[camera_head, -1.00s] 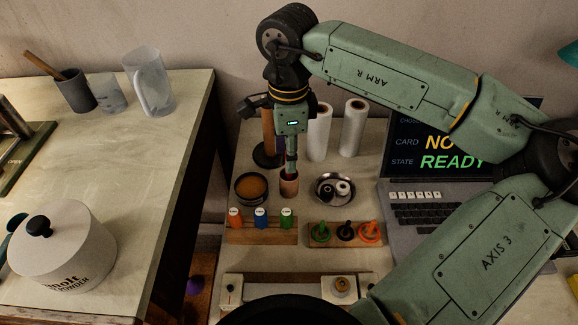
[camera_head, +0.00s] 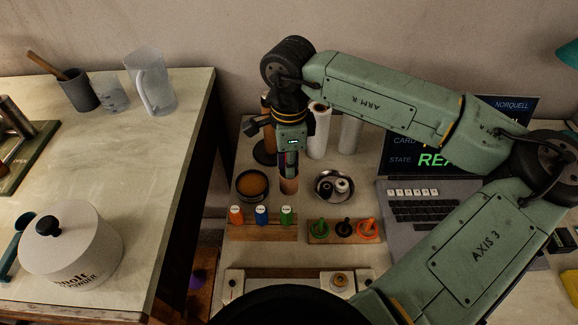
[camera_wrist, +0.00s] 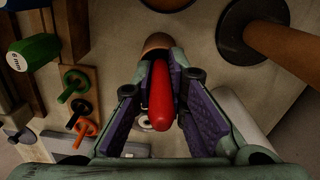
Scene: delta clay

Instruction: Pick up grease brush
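The grease brush appears to be the red-handled tool (camera_wrist: 161,95) in the wrist view. Its handle points up toward the camera from a copper-brown cup (camera_wrist: 158,42). Its lower end is hidden in the cup. In the head view my gripper (camera_head: 289,168) points down directly above the cup (camera_head: 288,186) and hides most of the brush.
A round tin (camera_head: 252,185) stands left of the cup and a metal dish (camera_head: 335,186) right of it. White rolls (camera_head: 318,135) stand behind. A laptop (camera_head: 425,205) is to the right.

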